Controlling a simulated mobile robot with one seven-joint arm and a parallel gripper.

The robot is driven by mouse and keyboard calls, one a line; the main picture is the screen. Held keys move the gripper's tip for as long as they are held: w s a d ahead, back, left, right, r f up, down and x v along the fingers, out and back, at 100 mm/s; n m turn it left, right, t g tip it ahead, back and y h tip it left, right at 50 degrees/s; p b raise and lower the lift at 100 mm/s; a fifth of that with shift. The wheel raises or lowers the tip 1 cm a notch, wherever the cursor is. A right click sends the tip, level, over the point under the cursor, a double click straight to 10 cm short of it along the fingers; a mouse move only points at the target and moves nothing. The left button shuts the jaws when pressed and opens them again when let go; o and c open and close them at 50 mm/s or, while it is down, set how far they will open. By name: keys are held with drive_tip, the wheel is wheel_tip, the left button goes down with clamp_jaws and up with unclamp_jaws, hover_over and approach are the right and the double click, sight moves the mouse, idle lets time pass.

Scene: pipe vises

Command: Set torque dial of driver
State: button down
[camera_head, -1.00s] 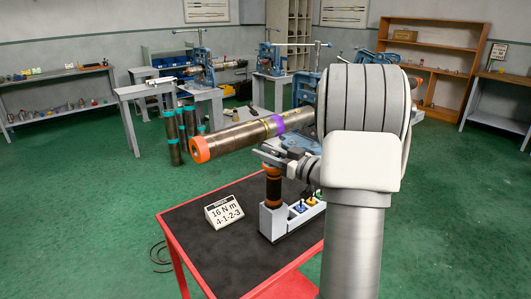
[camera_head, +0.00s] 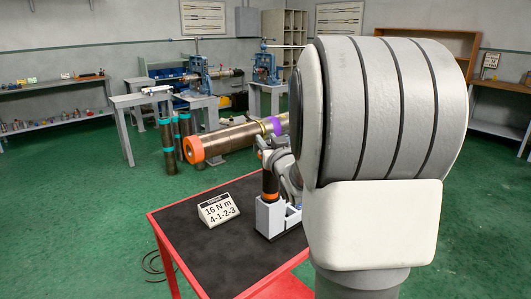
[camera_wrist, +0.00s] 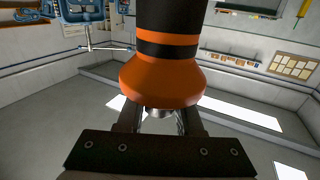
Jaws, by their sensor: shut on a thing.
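The driver (camera_head: 270,184) has a dark body with orange bands. It stands upright at the grey holder (camera_head: 269,222) on the cart. My gripper (camera_head: 268,150) is at its upper end, partly hidden by my arm. The wrist view shows the driver's black and orange body close up, with a flared orange collar (camera_wrist: 163,82). There my gripper (camera_wrist: 160,120) is shut on the driver, its fingers on either side of a metal part below the collar. No dial scale is readable. A sign (camera_head: 218,210) on the cart reads "16 N m" and "4-1-2-3".
The red cart (camera_head: 172,257) has a dark top, bare around the sign. A large pipe (camera_head: 230,139) with an orange end and purple band extends behind the driver. Teal-banded pipes (camera_head: 168,145) stand on the floor. My arm covers the right side.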

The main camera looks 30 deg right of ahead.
drive_tip(key=shift+d+m+g+h+b, duration=0.2)
drive_tip(key=shift+m+g+h+b, duration=0.6)
drive_tip(key=shift+m+h+b, duration=0.8)
drive_tip(key=shift+s+d+m+g+h+p, duration=0.2)
drive_tip(key=shift+m+g+h+p, duration=0.25)
drive_tip(key=shift+h, duration=0.4)
drive_tip(key=shift+s+d+m+g+h+p, duration=0.15)
drive_tip(key=shift+m+g+h+p, duration=0.1)
drive_tip(key=shift+g+h, duration=0.45)
drive_tip(key=shift+d+r+m+h, duration=0.1)
drive_tip(key=shift+m+h, duration=0.2)
drive_tip(key=shift+h, duration=0.05)
drive_tip(key=c, duration=0.5)
unclamp_jaws()
drive_tip(key=shift+c, duration=0.2)
